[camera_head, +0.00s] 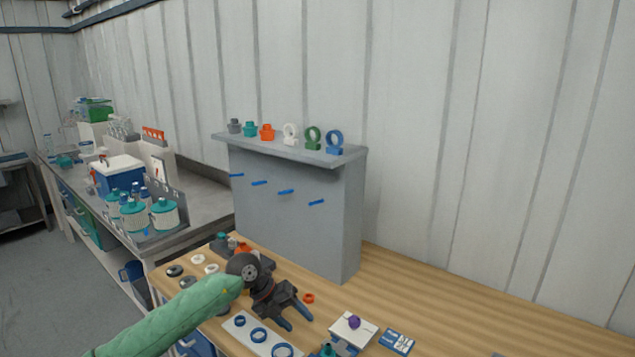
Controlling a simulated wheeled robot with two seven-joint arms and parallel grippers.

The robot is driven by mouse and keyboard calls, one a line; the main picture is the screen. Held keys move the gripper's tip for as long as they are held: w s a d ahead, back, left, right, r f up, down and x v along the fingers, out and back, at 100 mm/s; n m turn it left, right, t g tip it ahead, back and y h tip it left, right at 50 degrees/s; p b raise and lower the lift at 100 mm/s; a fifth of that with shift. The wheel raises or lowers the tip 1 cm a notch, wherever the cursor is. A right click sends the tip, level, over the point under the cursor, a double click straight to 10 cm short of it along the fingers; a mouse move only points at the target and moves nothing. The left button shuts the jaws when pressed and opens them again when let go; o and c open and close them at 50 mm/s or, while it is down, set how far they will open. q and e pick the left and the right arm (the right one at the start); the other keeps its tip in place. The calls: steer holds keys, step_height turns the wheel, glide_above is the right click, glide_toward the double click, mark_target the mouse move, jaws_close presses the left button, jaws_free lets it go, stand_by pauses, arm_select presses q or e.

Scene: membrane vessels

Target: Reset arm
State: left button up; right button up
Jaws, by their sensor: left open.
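My left arm, in a green sleeve, comes in from the lower left over the wooden table (455,290). My left gripper (299,323) is dark with blue fingertips. Its fingers are apart and nothing shows between them. It hangs above the table, just behind a white plate with blue rings (240,321). My right gripper is not in view.
A grey stand (290,220) with blue pegs holds several coloured fittings and rings (312,138) on top. The table's right side is mostly clear.

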arm_select(q)
steer(key=s+d+r+h, duration=0.2)
steer(key=s+d+h, duration=0.2)
steer(key=d, duration=0.3)
steer(key=s+r+n+t+h, duration=0.4)
steer(key=r+n+t+h, duration=0.3)
steer(key=r+n+t, duration=0.4)
steer(key=s+a+f+n+t+y, duration=0.3)
steer(key=a+f+n+y, duration=0.45)
steer(key=n+y, duration=0.2)
steer(key=s+a+f+n+t+y, duration=0.2)
steer(key=s+a+f+n+y, duration=0.1)
steer(key=a+f+n+y, duration=0.55)
steer(key=s+a+f+n+g, duration=0.2)
steer(key=s+f+g, duration=0.2)
steer(key=s, duration=0.5)
steer(key=s+a+f+n+g, duration=0.2)
steer(key=s+f+g, duration=0.25)
steer(key=s, duration=0.45)
steer(key=s+a+f+n+g, duration=0.2)
steer(key=s+f+g, duration=0.25)
steer(key=s, duration=0.45)
steer(key=s+d+f+g, duration=0.1)
steer(key=s+d+f, duration=0.1)
steer(key=f, duration=1.8)
steer(key=s+d+f, duration=0.2)
steer(key=s+f, duration=0.1)
steer(key=f, duration=1.6)
steer(key=shift+f+g, duration=0.35)
steer(key=shift+g, duration=0.05)
